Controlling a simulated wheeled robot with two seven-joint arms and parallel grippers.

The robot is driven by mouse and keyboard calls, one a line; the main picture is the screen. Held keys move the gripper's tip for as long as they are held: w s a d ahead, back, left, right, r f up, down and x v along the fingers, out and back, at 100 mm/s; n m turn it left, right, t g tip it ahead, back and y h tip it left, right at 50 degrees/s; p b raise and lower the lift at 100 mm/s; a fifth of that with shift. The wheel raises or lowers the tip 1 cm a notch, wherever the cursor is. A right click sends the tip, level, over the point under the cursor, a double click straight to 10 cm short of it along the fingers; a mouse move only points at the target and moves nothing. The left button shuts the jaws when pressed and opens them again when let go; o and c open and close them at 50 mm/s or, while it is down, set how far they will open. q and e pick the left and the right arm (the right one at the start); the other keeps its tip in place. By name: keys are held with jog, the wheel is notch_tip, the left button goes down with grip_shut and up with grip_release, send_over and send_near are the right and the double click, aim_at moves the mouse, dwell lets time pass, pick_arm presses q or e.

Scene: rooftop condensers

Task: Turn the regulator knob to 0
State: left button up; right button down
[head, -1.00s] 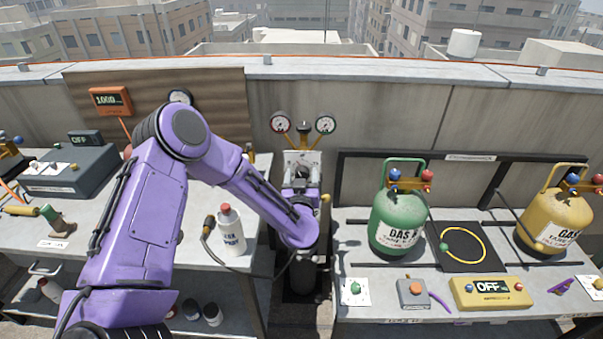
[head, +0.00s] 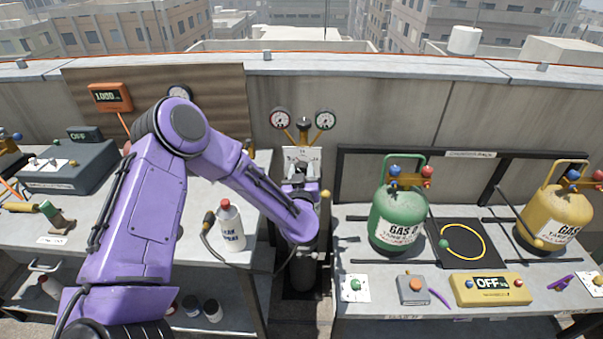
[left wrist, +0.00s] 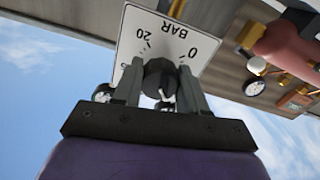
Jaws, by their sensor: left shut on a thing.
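The regulator's white dial plate (head: 300,157) stands upright below two round gauges, above a grey cylinder. In the left wrist view the plate (left wrist: 158,45) appears upside down, with the marks 20, 0 and BAR. The black regulator knob (left wrist: 160,78) sits in front of it. My left gripper (left wrist: 158,88) is shut on the knob, one finger on each side. A small white mark shows on the knob's near side, but which number it points to I cannot tell. In the head view my left gripper (head: 300,183) covers the knob. My right gripper is not in view.
A green gas tank (head: 397,218) and a yellow one (head: 552,218) stand on the right bench. A yellow box reading OFF (head: 490,290) lies at that bench's front.

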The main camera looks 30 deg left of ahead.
pick_arm(q)
jog(key=n+b, duration=0.1)
jog(key=n, duration=0.1)
jog(key=n+b, duration=0.1)
jog(key=n, duration=0.2)
jog(key=shift+d+f, duration=0.1)
jog(key=shift+f, duration=0.1)
jog(key=n+b, duration=0.3)
jog(key=n, duration=0.1)
jog(key=shift+n, duration=0.3)
jog(key=n+b, duration=0.3)
jog(key=n, duration=0.2)
jog(key=n+b, duration=0.2)
jog(key=n, duration=0.1)
jog(key=shift+r+n+b, duration=0.15)
jog(key=shift+n+b, duration=0.35)
jog(key=shift+n, duration=0.1)
jog(key=shift+r, duration=0.1)
jog(key=o, duration=1.1)
jog(key=shift+d, duration=0.1)
jog(key=shift+c, duration=0.2)
